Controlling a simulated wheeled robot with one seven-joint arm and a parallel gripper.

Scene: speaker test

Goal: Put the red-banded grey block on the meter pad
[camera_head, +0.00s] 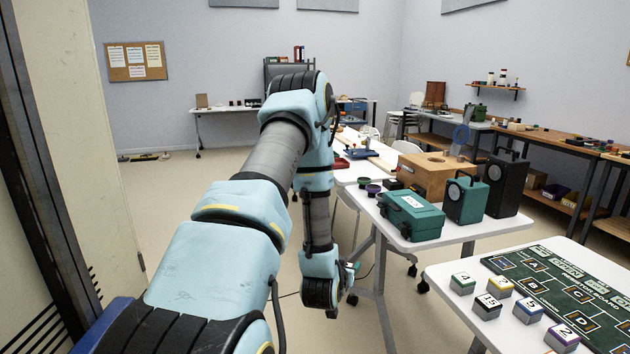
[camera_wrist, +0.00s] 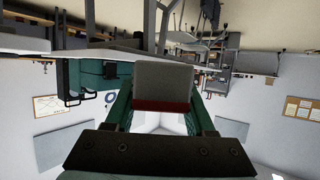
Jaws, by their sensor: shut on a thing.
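My gripper (camera_wrist: 163,92) is shut on the red-banded grey block (camera_wrist: 164,80) in the wrist view. The block is grey with a dark red band along its edge nearest the camera, and a green finger stands on each side. In the head view my gripper (camera_head: 351,267) hangs low beyond my forearm, left of the near table and mostly hidden; the block cannot be made out clearly there.
Several numbered grey blocks with coloured bands, such as the green-banded one (camera_head: 463,283) and purple-banded one (camera_head: 562,338), stand along the board's left side. The white table (camera_head: 448,262) has its edge toward my arm. Behind, another table holds a green case (camera_head: 411,215) and speakers (camera_head: 467,198).

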